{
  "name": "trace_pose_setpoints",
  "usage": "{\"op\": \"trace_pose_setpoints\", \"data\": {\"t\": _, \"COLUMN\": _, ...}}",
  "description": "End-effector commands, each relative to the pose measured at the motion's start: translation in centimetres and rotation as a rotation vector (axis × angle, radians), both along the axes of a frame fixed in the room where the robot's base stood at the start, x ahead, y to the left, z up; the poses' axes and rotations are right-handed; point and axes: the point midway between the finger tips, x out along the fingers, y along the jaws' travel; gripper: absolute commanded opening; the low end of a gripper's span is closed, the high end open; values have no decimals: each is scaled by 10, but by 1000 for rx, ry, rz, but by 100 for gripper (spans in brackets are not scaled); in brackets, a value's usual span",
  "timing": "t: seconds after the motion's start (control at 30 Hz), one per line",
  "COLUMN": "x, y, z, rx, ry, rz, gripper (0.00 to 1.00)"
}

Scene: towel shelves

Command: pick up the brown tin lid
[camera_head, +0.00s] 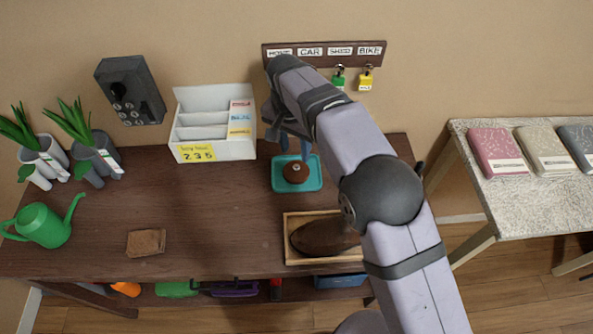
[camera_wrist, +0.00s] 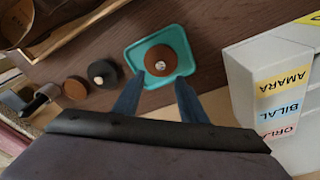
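The brown tin lid (camera_head: 296,178) looks like a round brown disc with a small silvery knob. It lies in a teal tray (camera_head: 278,185) on the dark wooden table. The lid also shows in the wrist view (camera_wrist: 153,68), inside the tray (camera_wrist: 134,55). My gripper (camera_head: 293,146) is above the back edge of the tray, fingers pointing down. In the wrist view my gripper (camera_wrist: 159,79) has its two blue fingers spread apart with nothing held. The lid appears just beyond the fingertips, roughly centred between them.
Beside the tray in the wrist view are a dark round piece with a pale knob (camera_wrist: 108,80) and a brown round piece (camera_wrist: 75,89); my arm hides them in the head view. A white letter rack (camera_head: 218,150) stands left. A wooden box (camera_head: 290,258) is in front.

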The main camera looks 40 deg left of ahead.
Motion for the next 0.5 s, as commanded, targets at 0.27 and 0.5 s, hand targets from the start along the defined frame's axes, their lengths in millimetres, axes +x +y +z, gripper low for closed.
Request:
{"op": "trace_pose_setpoints", "data": {"t": 0.27, "x": -1, "y": 2, "z": -9, "rx": -1, "ry": 0, "rz": 1, "gripper": 38}}
{"op": "trace_pose_setpoints", "data": {"t": 0.5, "x": 1, "y": 2, "z": -22, "rx": 1, "ry": -1, "rz": 1, "gripper": 38}}
